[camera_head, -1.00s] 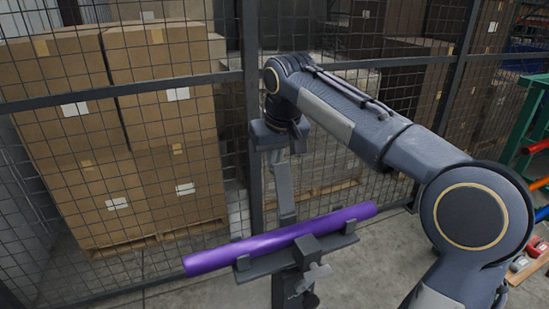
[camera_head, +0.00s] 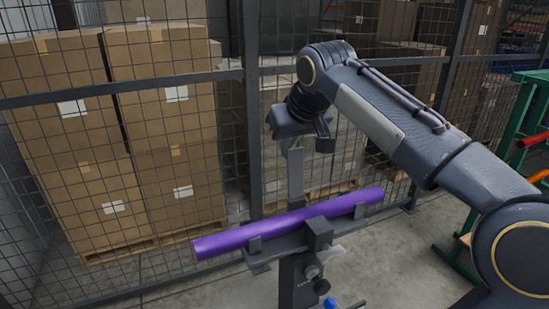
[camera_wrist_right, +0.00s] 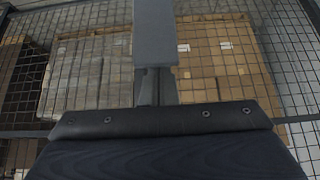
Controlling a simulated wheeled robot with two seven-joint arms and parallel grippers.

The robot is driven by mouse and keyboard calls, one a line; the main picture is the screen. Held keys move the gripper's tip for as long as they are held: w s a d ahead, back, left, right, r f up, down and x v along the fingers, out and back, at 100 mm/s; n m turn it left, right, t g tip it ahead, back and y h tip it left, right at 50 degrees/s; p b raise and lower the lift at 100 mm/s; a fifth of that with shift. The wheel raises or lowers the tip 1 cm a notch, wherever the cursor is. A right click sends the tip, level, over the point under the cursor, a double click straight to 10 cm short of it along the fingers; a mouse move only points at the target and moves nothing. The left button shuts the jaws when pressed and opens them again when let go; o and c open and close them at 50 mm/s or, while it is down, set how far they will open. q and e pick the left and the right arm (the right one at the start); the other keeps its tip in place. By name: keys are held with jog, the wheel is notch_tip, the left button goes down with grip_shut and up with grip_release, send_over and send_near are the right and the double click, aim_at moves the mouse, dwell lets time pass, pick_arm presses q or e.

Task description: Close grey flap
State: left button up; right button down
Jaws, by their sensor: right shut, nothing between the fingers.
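The grey flap (camera_head: 296,178) is a narrow flat strip standing upright behind a purple tube (camera_head: 240,236). The tube lies slightly tilted across a dark holder (camera_head: 262,262) on a post. My right gripper (camera_head: 293,146) points down at the flap's upper end, shut and empty. I cannot tell whether its fingers touch the flap. In the right wrist view the flap (camera_wrist_right: 153,35) runs up from the tips of my shut fingers (camera_wrist_right: 156,80). My left gripper is not in view.
A wire mesh fence (camera_head: 150,84) with dark posts stands close behind the holder. Stacked cardboard boxes (camera_head: 170,120) are beyond it. A green frame (camera_head: 508,150) stands at the right. Concrete floor (camera_head: 400,270) is open right of the holder.

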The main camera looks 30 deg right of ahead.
jog(key=s+t+b, duration=0.2)
jog(key=b, duration=0.3)
jog(key=s+t+b, duration=0.3)
jog(key=b, duration=0.2)
jog(key=s+f+t+b, duration=0.1)
jog(key=s+t+b, duration=0.1)
jog(key=b, duration=0.4)
jog(key=shift+s+a, duration=0.2)
jog(key=shift+s, duration=0.15)
jog(key=t+b, duration=0.7)
jog(key=b, duration=1.1)
send_over(325, 231)
jog(key=w, duration=0.1)
jog(key=shift+h, duration=0.4)
notch_tip(325, 231, down, 5)
jog(key=shift+r, duration=0.2)
jog(key=shift+s+f+b, duration=0.45)
jog(key=shift+f+b, duration=0.3)
jog(key=shift+b, duration=0.3)
jog(key=shift+s+f, duration=0.1)
jog(key=shift+f, duration=0.45)
notch_tip(325, 231, up, 4)
jog(key=p, duration=0.3)
jog(key=shift+r, duration=0.2)
jog(key=s+f, duration=0.5)
jog(key=s, duration=0.3)
jog(key=shift+s+a+f+t, duration=0.15)
jog(key=shift+a+f+t, duration=0.1)
jog(key=shift+f+t, duration=0.1)
